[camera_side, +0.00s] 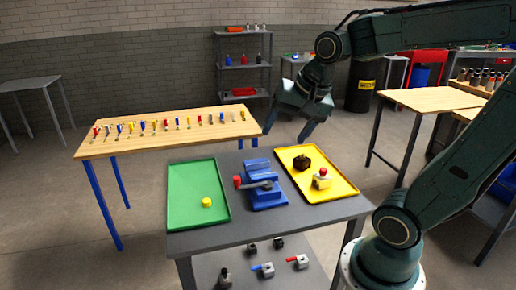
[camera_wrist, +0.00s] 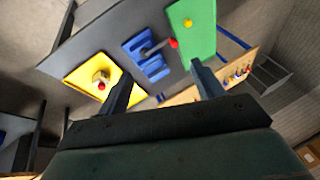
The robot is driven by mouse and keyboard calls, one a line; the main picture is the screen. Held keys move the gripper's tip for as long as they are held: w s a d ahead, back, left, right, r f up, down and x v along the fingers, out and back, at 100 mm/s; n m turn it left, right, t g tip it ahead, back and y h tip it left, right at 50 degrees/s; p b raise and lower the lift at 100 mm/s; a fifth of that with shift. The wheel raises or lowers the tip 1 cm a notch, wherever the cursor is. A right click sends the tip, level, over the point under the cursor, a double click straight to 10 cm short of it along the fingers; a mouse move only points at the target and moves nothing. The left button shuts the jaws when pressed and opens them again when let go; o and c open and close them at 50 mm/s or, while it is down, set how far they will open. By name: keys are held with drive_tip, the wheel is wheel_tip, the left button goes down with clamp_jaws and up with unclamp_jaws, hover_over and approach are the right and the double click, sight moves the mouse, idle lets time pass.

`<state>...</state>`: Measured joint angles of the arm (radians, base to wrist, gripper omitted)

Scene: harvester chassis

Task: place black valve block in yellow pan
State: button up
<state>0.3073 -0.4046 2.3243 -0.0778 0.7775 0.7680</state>
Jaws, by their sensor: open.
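The black valve block (camera_side: 302,162) sits in the back part of the yellow pan (camera_side: 337,190) in the side view, with a small knob on top. A pale block with a red top (camera_side: 321,179) stands in front of it in the same pan. My gripper (camera_side: 287,130) is open and empty, raised above and behind the table's back edge. In the wrist view my gripper (camera_wrist: 160,70) has its fingers wide apart. I cannot make out the black block there.
A blue fixture (camera_side: 265,197) with a grey bar and red ball end stands mid-table. The green tray (camera_side: 185,208) at left holds a yellow round piece (camera_side: 207,202). Several valves lie on the lower shelf. A wooden bench (camera_side: 165,140) with several small tools stands behind.

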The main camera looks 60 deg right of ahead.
drive_tip(key=s+a+n+y, duration=0.1)
drive_tip(key=s+a+n, duration=0.5)
drive_tip(key=n, duration=0.5)
drive_tip(key=shift+s+a+f+n, duration=0.2)
drive_tip(key=shift+s+a+n, duration=0.15)
drive_tip(key=shift+s, duration=0.95)
